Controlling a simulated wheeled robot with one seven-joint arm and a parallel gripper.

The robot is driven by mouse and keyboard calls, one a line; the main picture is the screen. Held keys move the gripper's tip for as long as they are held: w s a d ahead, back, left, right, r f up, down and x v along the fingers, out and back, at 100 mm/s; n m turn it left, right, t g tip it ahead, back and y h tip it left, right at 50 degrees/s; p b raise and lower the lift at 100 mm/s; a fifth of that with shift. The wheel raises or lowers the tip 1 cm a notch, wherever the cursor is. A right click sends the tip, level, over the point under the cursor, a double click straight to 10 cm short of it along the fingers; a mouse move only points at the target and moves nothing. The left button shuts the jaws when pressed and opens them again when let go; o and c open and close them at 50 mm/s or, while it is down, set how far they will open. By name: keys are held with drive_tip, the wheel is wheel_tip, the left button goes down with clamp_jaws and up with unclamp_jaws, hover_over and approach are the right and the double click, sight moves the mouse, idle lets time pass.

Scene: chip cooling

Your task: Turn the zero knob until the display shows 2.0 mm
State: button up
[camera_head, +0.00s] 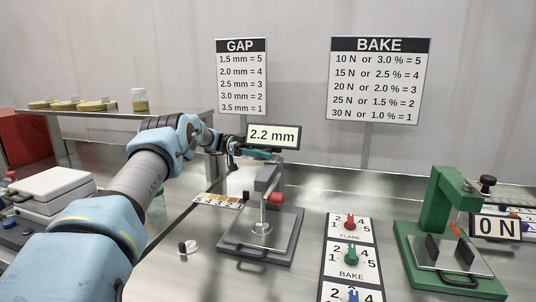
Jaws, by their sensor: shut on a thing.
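The display (273,136) of the gap gauge reads 2.2 mm. The gauge is a grey stand (267,185) on a dark base plate, with a red part (277,199) on its side. My gripper (257,154) reaches in from the left, just under the display at the top of the stand. It is shut at the place of the zero knob. The knob is hidden by the gripper, so its shape and angle do not show.
A GAP chart (241,77) and a BAKE chart (380,79) stand behind. A dial panel (350,262) and a green press (440,208) reading 0 N stand to the right. A small white-and-black piece (188,247) lies left of the gauge.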

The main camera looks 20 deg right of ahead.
drive_tip(key=o, duration=1.4)
drive_tip(key=shift+c, duration=0.2)
drive_tip(key=shift+r+n+t+h, duration=0.1)
drive_tip(key=shift+n+t+h, duration=0.2)
